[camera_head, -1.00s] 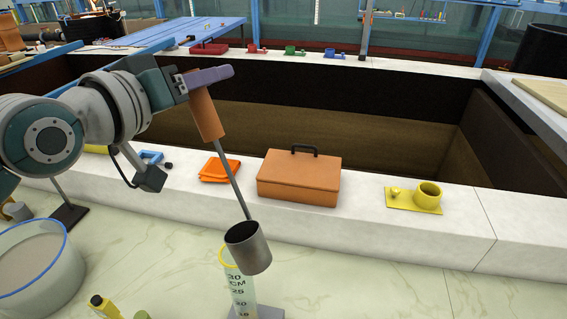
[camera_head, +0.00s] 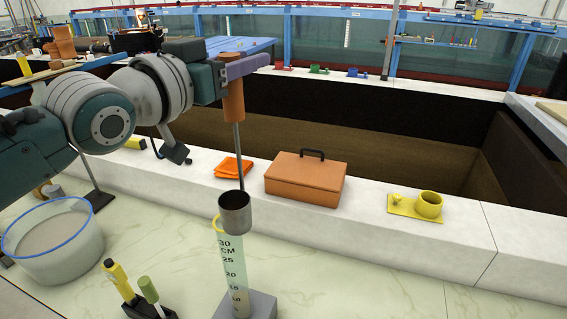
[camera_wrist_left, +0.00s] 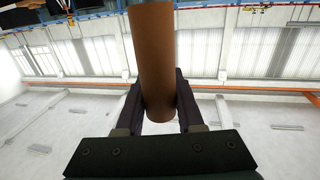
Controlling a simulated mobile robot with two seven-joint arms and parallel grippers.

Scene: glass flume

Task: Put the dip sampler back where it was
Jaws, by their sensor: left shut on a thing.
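The dip sampler has an orange-brown handle (camera_head: 234,100), a thin grey rod and an open grey metal cup (camera_head: 235,213) at its lower end. My left gripper (camera_head: 240,70) is shut on the handle near its top, and the sampler hangs almost upright. In the left wrist view the handle (camera_wrist_left: 153,65) sits between both fingers. The cup overlaps the top of a clear graduated cylinder (camera_head: 232,265) with a yellow rim; I cannot tell whether they touch. My right gripper is not in view.
On the white ledge are an orange folded cloth (camera_head: 233,168), an orange toolbox (camera_head: 306,179) and a yellow holder (camera_head: 416,205). A blue-rimmed tub (camera_head: 58,240) and a dark stand with yellow and green tools (camera_head: 148,300) are at lower left. A deep open tank lies behind the ledge.

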